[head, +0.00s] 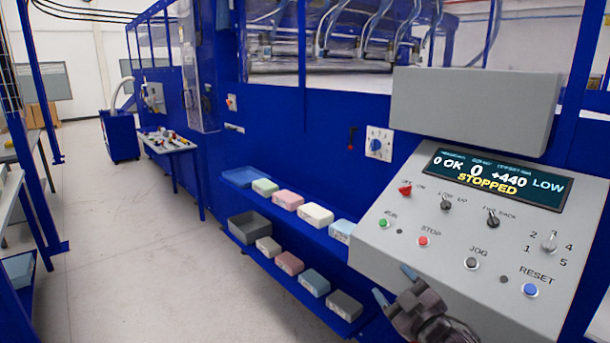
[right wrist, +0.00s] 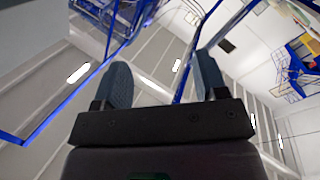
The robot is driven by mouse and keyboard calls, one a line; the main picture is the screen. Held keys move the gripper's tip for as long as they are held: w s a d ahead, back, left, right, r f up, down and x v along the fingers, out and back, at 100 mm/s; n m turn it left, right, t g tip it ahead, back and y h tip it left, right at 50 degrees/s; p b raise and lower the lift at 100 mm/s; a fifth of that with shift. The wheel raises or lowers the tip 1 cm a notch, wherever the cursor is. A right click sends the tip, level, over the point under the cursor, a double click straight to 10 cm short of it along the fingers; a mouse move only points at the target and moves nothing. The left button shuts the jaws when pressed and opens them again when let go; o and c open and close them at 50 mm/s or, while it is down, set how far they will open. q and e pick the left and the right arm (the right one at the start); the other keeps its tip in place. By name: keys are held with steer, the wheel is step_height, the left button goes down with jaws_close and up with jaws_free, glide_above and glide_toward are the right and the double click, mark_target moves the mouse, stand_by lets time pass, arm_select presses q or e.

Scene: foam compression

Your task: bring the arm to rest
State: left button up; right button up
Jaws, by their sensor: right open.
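My right gripper (head: 394,285) is at the lower right of the head view, just in front of the lower left edge of the grey control panel (head: 395,255). Its two blue-grey fingers are apart with nothing between them. In the right wrist view the open gripper (right wrist: 158,82) points up toward the ceiling, with empty space between the fingers. I cannot tell whether it touches the panel. The panel's display (head: 495,180) reads STOPPED, with OK, +440 and LOW. My left gripper is not in view.
The panel carries a green button (head: 383,223), a red stop button (head: 423,241) and a blue reset button (head: 530,290). Two blue shelves left of it hold several foam blocks (head: 287,199) and a grey bin (head: 249,228). The floor (head: 130,250) at left is clear.

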steer(key=s+d+f+m+g+h, duration=0.2)
steer(key=s+d+f+m, duration=0.1)
steer(key=s+f, duration=0.5)
steer(key=s+d+f+m+g+h, duration=0.2)
steer(key=s+d+f+m, duration=0.1)
steer(key=s+f, duration=0.6)
steer(key=s+d+f+m+g+h, duration=0.2)
steer(key=s+d+f+m+h, duration=0.1)
steer(key=s+f, duration=0.6)
steer(key=shift+s+d+f+m, duration=0.25)
steer(key=shift+s+d+m, duration=0.15)
steer(key=shift+s+m, duration=0.4)
